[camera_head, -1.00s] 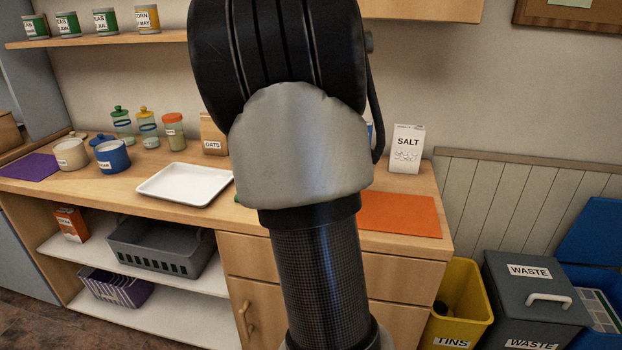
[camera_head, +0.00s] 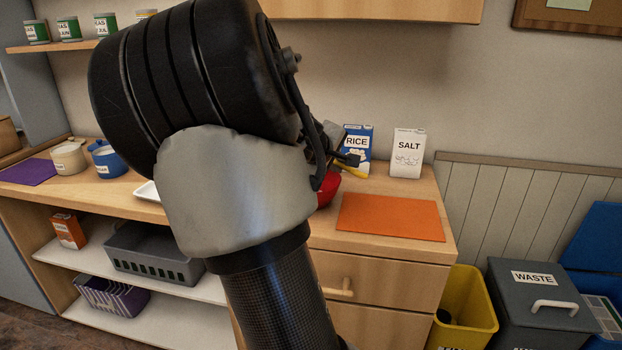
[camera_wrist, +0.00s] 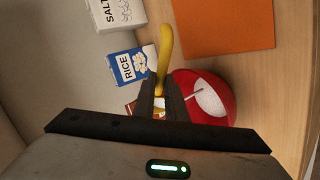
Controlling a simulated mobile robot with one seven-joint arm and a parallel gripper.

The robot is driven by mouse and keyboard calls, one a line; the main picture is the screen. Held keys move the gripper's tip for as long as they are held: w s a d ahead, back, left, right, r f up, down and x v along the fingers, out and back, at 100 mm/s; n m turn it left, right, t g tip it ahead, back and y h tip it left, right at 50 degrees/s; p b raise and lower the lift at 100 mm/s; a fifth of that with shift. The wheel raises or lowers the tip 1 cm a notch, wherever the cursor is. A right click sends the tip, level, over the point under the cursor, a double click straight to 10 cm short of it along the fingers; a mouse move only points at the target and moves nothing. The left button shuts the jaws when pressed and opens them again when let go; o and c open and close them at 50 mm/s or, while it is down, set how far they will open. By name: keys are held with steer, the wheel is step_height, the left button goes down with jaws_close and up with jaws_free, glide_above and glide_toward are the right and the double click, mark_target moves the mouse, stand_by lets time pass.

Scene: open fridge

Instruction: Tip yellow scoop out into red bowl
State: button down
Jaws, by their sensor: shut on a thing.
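The yellow scoop (camera_wrist: 165,50) is held between my gripper's fingers (camera_wrist: 161,100), its yellow handle reaching toward the top of the wrist view. The scoop's far end is hidden by the gripper, so I cannot tell what it holds. In the head view a bit of the yellow scoop (camera_head: 350,171) shows beside my gripper (camera_head: 338,152). The red bowl (camera_wrist: 228,88) is just right of the fingers in the wrist view, with something white inside it. In the head view the red bowl (camera_head: 327,192) is mostly hidden behind my arm.
The rice box (camera_head: 357,146) and the salt box (camera_head: 408,153) stand at the counter's back. An orange mat (camera_head: 390,218) lies bare to the right. A white tray (camera_head: 147,192), mostly hidden, and a blue jar (camera_head: 110,160) are to the left.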

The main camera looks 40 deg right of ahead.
steer(key=shift+a+f, duration=0.15)
steer(key=shift+f, duration=0.1)
steer(key=shift+w+a+r+h, duration=0.1)
steer(key=shift+w+a+h, duration=0.05)
steer(key=shift+h, duration=0.55)
steer(key=shift+a+r+n+t+h, duration=0.1)
steer(key=shift+r+n+t+h, duration=0.15)
steer(key=shift+n+t+h, duration=0.05)
steer(key=shift+f, duration=0.1)
steer(key=shift+s, duration=0.2)
steer(key=shift+w+a+n+h, duration=0.1)
steer(key=shift+a+n+h, duration=0.1)
steer(key=shift+h, duration=0.35)
steer(key=shift+a+n+h, duration=0.15)
steer(key=shift+n+h, duration=0.05)
steer(key=shift+h, duration=0.35)
